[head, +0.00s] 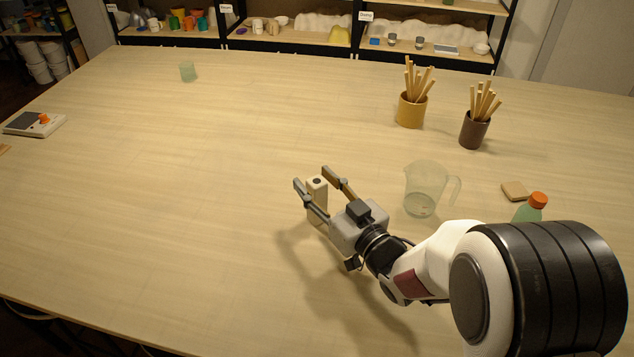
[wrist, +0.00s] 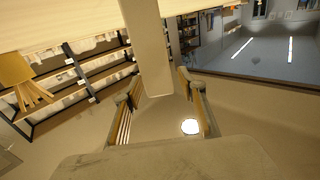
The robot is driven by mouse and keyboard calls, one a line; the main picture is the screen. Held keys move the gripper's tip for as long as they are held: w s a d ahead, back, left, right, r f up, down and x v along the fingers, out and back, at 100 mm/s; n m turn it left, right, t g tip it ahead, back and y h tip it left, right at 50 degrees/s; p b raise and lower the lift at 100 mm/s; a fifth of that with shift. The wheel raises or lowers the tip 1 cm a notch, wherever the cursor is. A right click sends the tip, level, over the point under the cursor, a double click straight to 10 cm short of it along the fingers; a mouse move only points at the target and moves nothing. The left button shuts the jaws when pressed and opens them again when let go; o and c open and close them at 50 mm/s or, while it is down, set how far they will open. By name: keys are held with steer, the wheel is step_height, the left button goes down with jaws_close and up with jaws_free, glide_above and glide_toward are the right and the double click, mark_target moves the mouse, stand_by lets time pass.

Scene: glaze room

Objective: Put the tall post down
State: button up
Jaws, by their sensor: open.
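My gripper (head: 312,177) is open, with one finger on each side of the post. In the wrist view the post (wrist: 146,55) shows upside down, running up to the picture's top edge. The gripper's fingers (wrist: 160,82) are spread there. I cannot tell whether either finger touches the post.
A clear measuring jug (head: 424,190) stands right of my gripper. A green bottle (head: 530,208) and a small wooden block (head: 514,192) are beyond it. Two pots of sticks (head: 411,110) (head: 475,128) stand behind.

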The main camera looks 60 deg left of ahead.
steer(key=shift+d+r, duration=0.1)
steer(key=shift+r, duration=0.05)
steer(key=d, duration=1.1)
steer(key=shift+d, duration=0.4)
steer(key=shift+w, duration=0.1)
stand_by(0.6)
steer(key=w+d+r+m+t+h, duration=0.3)
steer(key=w+d+t+h, duration=0.15)
steer(key=w+d, duration=0.55)
steer(key=w+d+r+m+t+h, duration=0.3)
steer(key=w+d+r+t+h, duration=0.15)
steer(key=w+d, duration=0.5)
steer(key=d+r+m+t+h, duration=0.15)
steer(key=d+m+h, duration=0.35)
steer(key=d, duration=1.3)
steer(key=s+d+m+g+h, duration=0.1)
steer(key=s+d+m+h, duration=0.3)
steer(key=d, duration=0.6)
steer(key=s+d+m+g, duration=0.1)
steer(key=s+d, duration=0.3)
steer(key=s, duration=0.5)
steer(key=s+d+f+m+g, duration=0.1)
steer(key=s+d+m+g, duration=0.1)
steer(key=s, duration=0.7)
steer(key=shift+s+d+f+g, duration=0.15)
steer(key=shift+s+d+g, duration=0.25)
steer(key=shift+d, duration=0.6)
